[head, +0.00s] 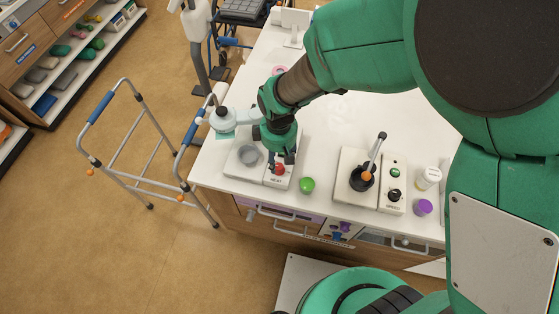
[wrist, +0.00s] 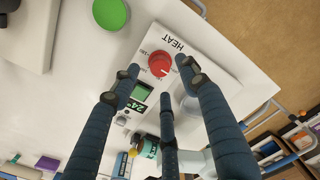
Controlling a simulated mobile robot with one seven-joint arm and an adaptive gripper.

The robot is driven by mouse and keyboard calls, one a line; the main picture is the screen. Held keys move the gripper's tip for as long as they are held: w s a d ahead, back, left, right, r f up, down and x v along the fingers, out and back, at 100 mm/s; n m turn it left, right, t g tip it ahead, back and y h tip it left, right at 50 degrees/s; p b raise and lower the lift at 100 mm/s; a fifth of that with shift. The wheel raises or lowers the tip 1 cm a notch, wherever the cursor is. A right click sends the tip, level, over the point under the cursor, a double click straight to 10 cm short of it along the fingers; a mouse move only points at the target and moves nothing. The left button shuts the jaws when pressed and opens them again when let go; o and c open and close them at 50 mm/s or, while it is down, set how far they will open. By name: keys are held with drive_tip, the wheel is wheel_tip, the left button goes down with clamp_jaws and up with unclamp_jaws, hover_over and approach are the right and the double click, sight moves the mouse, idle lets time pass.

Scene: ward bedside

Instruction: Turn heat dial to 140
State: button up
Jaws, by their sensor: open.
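The red heat dial (wrist: 159,64) sits on a white panel (wrist: 190,55) marked HEAT, with a small display (wrist: 141,91) showing a number that looks like 24. In the head view the dial (head: 279,169) is at the front left of the white table. My gripper (wrist: 160,85) is open, its fingers spread around the dial's near side, with no contact that I can make out. In the head view my gripper (head: 281,152) is right above the panel and hides part of it. The dial's white pointer mark shows, but I cannot read its setting.
A walker (head: 150,135) stands left.

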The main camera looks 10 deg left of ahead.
sight(279, 166)
drive_tip(key=shift+f, duration=1.8)
clamp_jaws()
drive_tip(key=shift+m, duration=0.4)
drive_tip(key=m+p, duration=0.1)
drive_tip(key=m, duration=0.4)
drive_tip(key=m+p, duration=0.1)
drive_tip(key=m, duration=0.5)
drive_tip(key=shift+p, duration=0.35)
